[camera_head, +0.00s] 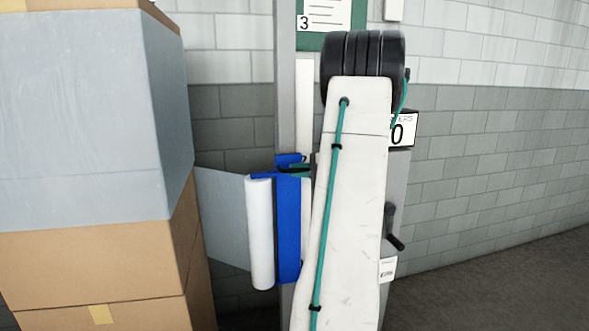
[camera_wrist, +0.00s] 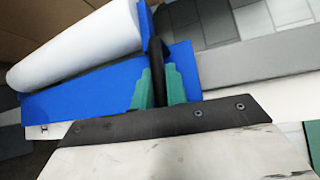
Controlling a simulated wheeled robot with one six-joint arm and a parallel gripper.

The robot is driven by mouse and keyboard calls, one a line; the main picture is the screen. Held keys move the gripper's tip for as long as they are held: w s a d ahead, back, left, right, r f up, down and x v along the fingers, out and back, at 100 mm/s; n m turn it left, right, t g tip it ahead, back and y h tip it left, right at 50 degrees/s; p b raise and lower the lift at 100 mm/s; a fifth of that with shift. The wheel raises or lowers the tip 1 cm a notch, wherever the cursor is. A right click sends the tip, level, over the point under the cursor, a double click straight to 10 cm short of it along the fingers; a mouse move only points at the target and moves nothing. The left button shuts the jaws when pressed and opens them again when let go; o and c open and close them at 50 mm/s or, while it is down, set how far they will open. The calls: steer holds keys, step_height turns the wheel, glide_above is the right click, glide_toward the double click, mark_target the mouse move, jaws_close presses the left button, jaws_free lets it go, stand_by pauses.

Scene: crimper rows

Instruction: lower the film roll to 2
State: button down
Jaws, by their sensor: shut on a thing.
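The white film roll (camera_head: 260,233) stands upright on a blue carriage (camera_head: 288,230) beside the grey post (camera_head: 285,80). A sheet of film (camera_head: 222,215) runs from the roll to the wrapped boxes on the left. In the wrist view, the roll (camera_wrist: 75,40) and the blue carriage (camera_wrist: 85,92) are close beside my gripper (camera_wrist: 157,88). Its teal fingers are shut on a black bar (camera_wrist: 155,62) at the carriage. In the head view, my arm hides most of the gripper and part of the post. I cannot read a 2 in either view.
A stack of cardboard boxes (camera_head: 90,265), its middle wrapped in film (camera_head: 80,120), fills the left. A black crank (camera_head: 394,230) and a label reading 0 (camera_head: 399,132) are right of my arm. A green board (camera_head: 312,40) shows a 3. Floor at right is clear.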

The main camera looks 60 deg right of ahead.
steer(key=shift+d, duration=0.1)
steer(key=c, duration=1.4)
jaws_free()
steer(key=s+r, duration=0.1)
steer(key=s, duration=0.6)
steer(key=shift+s, duration=0.35)
